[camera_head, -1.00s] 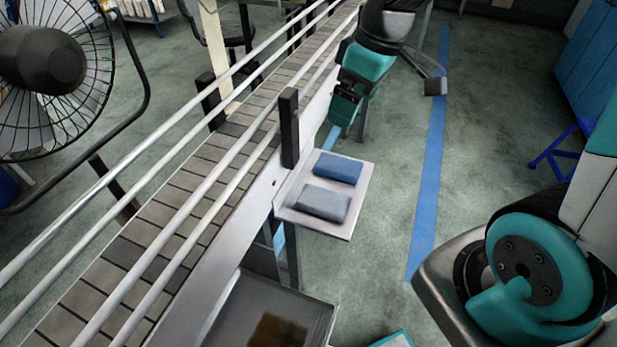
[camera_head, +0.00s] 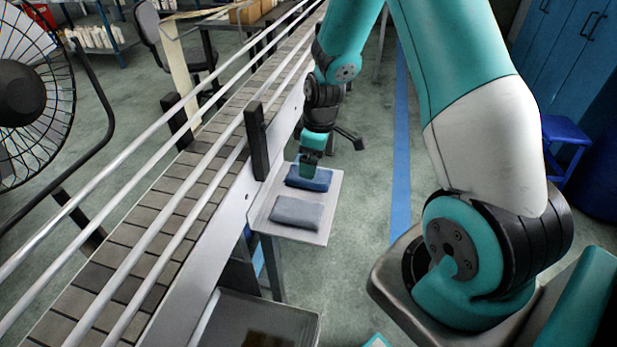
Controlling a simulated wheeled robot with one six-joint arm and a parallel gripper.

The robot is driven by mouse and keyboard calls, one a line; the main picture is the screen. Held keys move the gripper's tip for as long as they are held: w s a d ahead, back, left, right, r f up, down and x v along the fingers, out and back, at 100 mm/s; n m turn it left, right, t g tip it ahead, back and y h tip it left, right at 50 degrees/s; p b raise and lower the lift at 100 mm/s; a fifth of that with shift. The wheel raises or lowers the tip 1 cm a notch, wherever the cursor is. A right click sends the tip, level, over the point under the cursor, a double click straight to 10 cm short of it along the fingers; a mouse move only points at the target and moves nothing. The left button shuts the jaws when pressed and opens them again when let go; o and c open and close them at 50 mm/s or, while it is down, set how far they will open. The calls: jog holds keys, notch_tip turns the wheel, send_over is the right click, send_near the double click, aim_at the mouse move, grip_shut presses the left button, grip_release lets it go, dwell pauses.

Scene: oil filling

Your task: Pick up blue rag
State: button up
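The blue rag (camera_head: 309,180) lies folded on a small white shelf (camera_head: 318,233) fixed to the side of the conveyor. A grey rag (camera_head: 297,212) lies on the same shelf, nearer to the camera and apart from the blue one. My gripper (camera_head: 308,172) points down at the blue rag and covers part of its far edge. Whether the fingers touch the rag cannot be told. The fingers are small and dark here, so their opening does not show.
The conveyor (camera_head: 150,215) with its rails runs along the left of the shelf, and a dark post (camera_head: 256,140) stands beside it. A metal tray (camera_head: 262,318) is below in front. A fan (camera_head: 25,95) stands at the left, a blue stool (camera_head: 565,145) at the right.

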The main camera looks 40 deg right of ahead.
jog(key=shift+w+a+f+p, duration=0.15)
jog(key=shift+f, duration=1.2)
jog(key=shift+w+a+f+p, duration=0.1)
jog(key=shift+w+f+p, duration=0.05)
jog(key=shift+f, duration=1.2)
jog(key=c, duration=1)
jog(key=shift+c, duration=0.2)
jog(key=shift+r, duration=0.1)
notch_tip(320, 180, up, 20)
